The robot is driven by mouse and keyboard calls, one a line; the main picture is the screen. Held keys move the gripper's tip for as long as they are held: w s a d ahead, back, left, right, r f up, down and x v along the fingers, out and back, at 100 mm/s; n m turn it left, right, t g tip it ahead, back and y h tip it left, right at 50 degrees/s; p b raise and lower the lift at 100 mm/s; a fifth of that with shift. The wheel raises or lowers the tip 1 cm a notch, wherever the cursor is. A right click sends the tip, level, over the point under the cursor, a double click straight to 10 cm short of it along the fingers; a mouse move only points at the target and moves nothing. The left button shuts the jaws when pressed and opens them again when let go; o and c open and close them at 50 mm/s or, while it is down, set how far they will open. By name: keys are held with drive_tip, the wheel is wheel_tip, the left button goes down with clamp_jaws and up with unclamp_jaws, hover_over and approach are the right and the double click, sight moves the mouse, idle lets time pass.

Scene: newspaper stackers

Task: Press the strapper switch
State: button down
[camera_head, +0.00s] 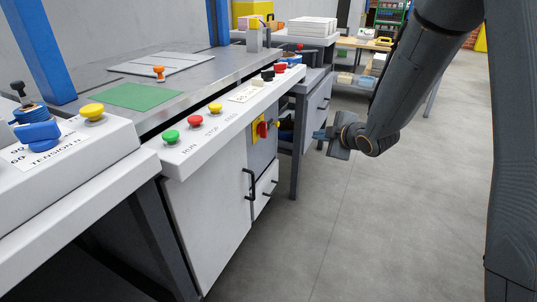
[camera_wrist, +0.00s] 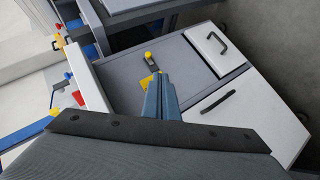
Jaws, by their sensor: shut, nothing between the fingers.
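A red rotary switch (camera_head: 262,130) on a yellow plate (camera_head: 255,127) is on the side panel of the white cabinet. Beside it is a small lever with a yellow ball knob (camera_head: 277,124). No readable label tells which one is the strapper switch. My gripper (camera_head: 318,134) is shut and empty, in the air to the right of this panel. In the wrist view my shut fingers (camera_wrist: 160,80) point toward the panel and overlap the yellow plate (camera_wrist: 147,83). The yellow knob (camera_wrist: 148,56) is just above the fingertips. The red switch is hidden there.
Green (camera_head: 170,136), red (camera_head: 195,121) and yellow (camera_head: 215,107) buttons line the cabinet's sloped front, labelled RUN, STOP and FEED. A tension box (camera_head: 60,180) stands at left. Black handles (camera_head: 250,184) stick out below the panel. The floor (camera_head: 350,220) on the right is clear.

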sight(263, 130)
drive_tip(key=w+a+f+n+g+y+b, duration=0.1)
drive_tip(key=w+a+f+n+y+b, duration=0.2)
drive_tip(key=a+f+n+y+b, duration=0.6)
drive_tip(key=a+f+n+b, duration=0.1)
drive_tip(key=a+f+b, duration=0.1)
drive_tip(key=shift+w+n+b, duration=0.3)
drive_tip(key=shift+n, duration=0.1)
drive_tip(key=w+a+b, duration=0.5)
drive_tip(key=w+a, duration=0.2)
drive_tip(key=w, duration=0.2)
drive_tip(key=shift+w, duration=0.15)
